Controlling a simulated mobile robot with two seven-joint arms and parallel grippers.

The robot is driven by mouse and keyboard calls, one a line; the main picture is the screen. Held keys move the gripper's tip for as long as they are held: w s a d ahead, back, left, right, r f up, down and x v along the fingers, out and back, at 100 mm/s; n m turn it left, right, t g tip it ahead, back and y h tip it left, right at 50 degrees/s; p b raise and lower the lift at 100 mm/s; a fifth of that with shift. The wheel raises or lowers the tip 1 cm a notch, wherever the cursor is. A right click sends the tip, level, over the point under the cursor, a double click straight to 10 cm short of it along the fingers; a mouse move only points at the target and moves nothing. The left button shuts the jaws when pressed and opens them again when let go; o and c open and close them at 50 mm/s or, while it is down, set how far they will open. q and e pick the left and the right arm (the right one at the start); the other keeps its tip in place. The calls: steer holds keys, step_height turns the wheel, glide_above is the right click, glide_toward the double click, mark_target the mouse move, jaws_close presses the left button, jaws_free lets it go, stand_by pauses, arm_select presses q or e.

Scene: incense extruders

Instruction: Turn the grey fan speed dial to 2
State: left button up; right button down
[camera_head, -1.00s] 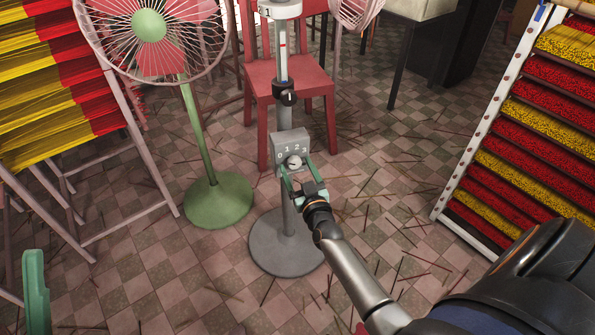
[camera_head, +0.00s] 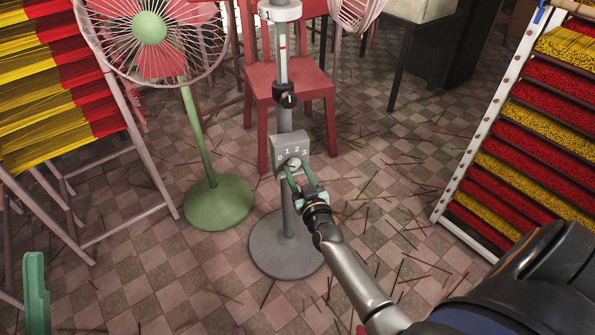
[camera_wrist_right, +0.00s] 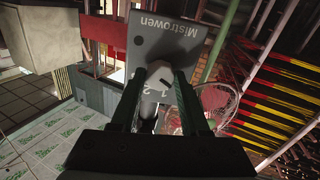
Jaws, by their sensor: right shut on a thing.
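The grey fan speed dial (camera_head: 294,163) sits on the front of a grey control box (camera_head: 291,142) marked 0, 1, 2, 3, on the fan's post. My right gripper (camera_head: 293,174) is shut on the dial from the front. In the right wrist view the pale dial (camera_wrist_right: 155,74) lies between the two green fingers (camera_wrist_right: 157,88), below the box face (camera_wrist_right: 165,40) lettered "Mistrowen". The fingers hide part of the dial and scale, so I cannot tell which number it points to. A green finger of my left gripper (camera_head: 36,290) shows at the lower left, away from the fan.
The fan's round grey base (camera_head: 265,250) stands on the checkered floor. A green fan (camera_head: 218,203) and a red chair (camera_head: 262,88) stand close by. Incense racks flank both sides, one at right (camera_head: 470,150). Incense sticks litter the floor.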

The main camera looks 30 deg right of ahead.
steer(key=shift+m, duration=0.3)
steer(key=m+p, duration=0.1)
steer(key=m, duration=0.1)
steer(key=shift+m, duration=0.3)
steer(key=m, duration=0.3)
steer(key=shift+m, duration=0.4)
steer(key=m, duration=0.8)
steer(key=shift+a, duration=0.1)
steer(key=shift+m, duration=0.5)
steer(key=shift+c, duration=2)
jaws_free()
